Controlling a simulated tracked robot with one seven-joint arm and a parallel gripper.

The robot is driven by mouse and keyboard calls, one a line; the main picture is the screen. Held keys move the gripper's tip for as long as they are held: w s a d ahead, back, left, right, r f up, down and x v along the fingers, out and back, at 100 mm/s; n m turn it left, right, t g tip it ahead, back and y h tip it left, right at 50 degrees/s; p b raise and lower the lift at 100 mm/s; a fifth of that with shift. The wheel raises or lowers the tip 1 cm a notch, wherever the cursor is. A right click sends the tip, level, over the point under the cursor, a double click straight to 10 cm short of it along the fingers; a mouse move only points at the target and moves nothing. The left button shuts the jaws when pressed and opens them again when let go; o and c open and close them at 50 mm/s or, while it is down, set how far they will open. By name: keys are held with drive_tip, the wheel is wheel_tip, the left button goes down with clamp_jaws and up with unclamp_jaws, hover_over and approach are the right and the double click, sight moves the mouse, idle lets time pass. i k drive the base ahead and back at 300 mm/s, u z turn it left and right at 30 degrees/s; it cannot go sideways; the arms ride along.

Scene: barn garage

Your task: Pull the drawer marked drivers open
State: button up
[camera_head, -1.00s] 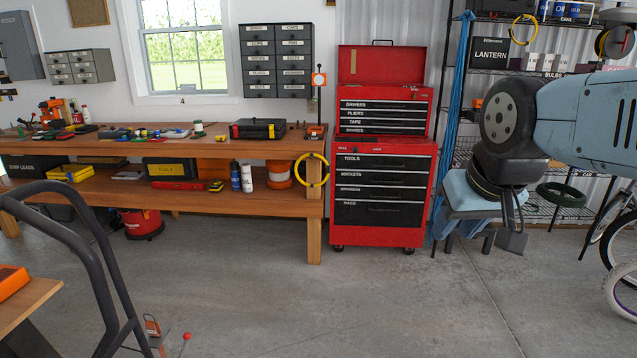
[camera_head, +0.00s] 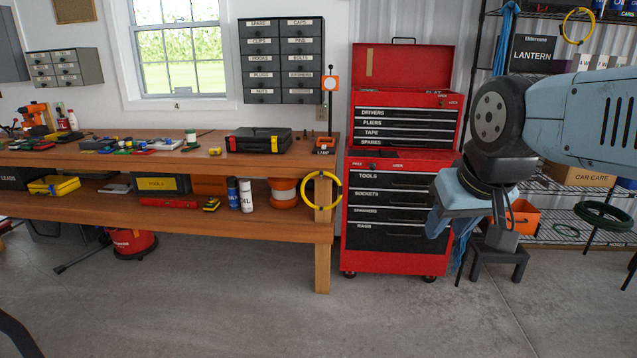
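The drawer marked DRIVERS (camera_head: 405,114) is the top black-fronted drawer of the red upper tool chest (camera_head: 349,100). It looks shut, flush with the PLIERS, TAPE and SPARES drawers below it. The chest's lid stands up. The chest sits on a red rolling cabinet (camera_head: 346,235) with TOOLS, SOCKETS, SPANNERS and RAGS drawers. My gripper (camera_head: 438,212) hangs at the right, in front of the cabinet's right edge in the picture, lower than the DRIVERS drawer and apart from it. Its fingers are hard to make out, so I cannot tell whether they are open.
A wooden workbench (camera_head: 290,168) stands left of the cabinet, with a black case (camera_head: 258,139) and an orange lamp (camera_head: 325,145) on top. A yellow hose ring (camera_head: 337,202) hangs at its end. Wire shelves and a low stool (camera_head: 500,260) are right. The floor in front is clear.

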sight(403, 113)
drive_tip(key=z, duration=0.05)
drive_tip(key=i, duration=2.05)
drive_tip(key=z, duration=0.3)
drive_tip(key=i, duration=1.3)
drive_tip(key=z, duration=0.05)
